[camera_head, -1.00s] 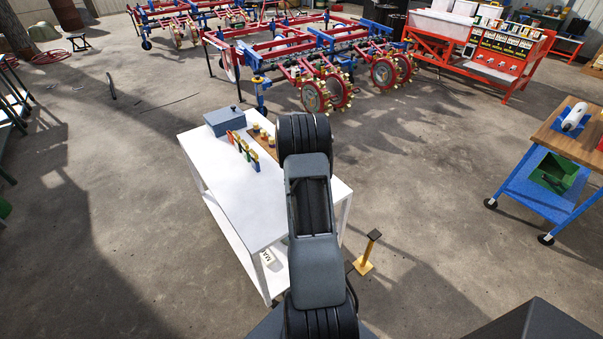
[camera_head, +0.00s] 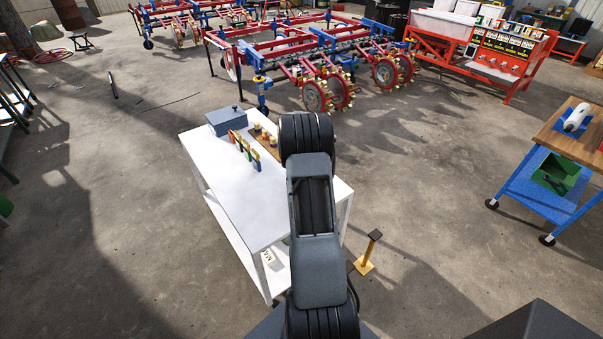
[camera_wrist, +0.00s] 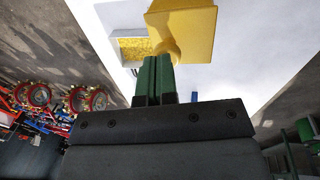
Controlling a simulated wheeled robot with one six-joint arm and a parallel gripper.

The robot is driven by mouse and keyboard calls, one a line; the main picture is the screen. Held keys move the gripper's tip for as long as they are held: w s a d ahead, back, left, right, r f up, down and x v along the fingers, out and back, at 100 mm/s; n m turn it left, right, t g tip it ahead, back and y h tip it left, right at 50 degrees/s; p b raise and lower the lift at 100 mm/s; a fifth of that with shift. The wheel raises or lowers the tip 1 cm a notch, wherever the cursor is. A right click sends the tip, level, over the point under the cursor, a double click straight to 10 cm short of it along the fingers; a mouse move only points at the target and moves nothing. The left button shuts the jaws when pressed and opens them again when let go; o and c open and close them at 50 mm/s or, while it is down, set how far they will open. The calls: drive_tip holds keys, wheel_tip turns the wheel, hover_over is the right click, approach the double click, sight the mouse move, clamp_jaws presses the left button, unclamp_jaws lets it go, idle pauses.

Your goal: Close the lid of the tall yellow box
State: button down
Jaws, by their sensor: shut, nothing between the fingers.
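In the wrist view, a yellow block-like piece (camera_wrist: 190,30) with a rounded knob fills the top centre, over a white surface. It appears to be part of the tall yellow box, but I cannot tell lid from body or how far the lid is turned. A smaller yellow patch (camera_wrist: 133,49) with a pale frame shows just left of it. My gripper (camera_wrist: 155,62) has green fingers, shut and empty. Their tips are right by the knob; I cannot tell whether they touch. In the head view my arm covers the gripper, and the box cannot be made out.
A white table (camera_head: 248,205) stands below my arm. On it are a grey lidded box (camera_head: 225,121), a row of coloured pieces (camera_head: 245,150) and small yellow-topped items (camera_head: 258,131). A yellow post (camera_head: 367,255) stands right of the table. A blue cart (camera_head: 525,195) stands farther right.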

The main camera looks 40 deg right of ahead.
drive_tip(key=shift+r+p, duration=0.5)
drive_tip(key=shift+r, duration=0.45)
wheel_tip(320, 180, up, 13)
drive_tip(key=shift+d, duration=0.35)
drive_tip(key=shift+s, duration=0.1)
drive_tip(key=s+a+r+t, duration=0.1)
drive_tip(key=s+a, duration=0.4)
drive_tip(key=a, duration=0.7)
drive_tip(key=s+a+r+t+y, duration=0.1)
drive_tip(key=s+a+r, duration=0.3)
drive_tip(key=a, duration=0.8)
drive_tip(key=s+a+r+t+y, duration=0.1)
drive_tip(key=s+a+r+t, duration=0.1)
drive_tip(key=s+a, duration=0.5)
drive_tip(key=a, duration=0.5)
drive_tip(key=shift+a+r+n, duration=0.15)
drive_tip(key=shift+a+n, duration=0.1)
drive_tip(key=shift+n, duration=0.15)
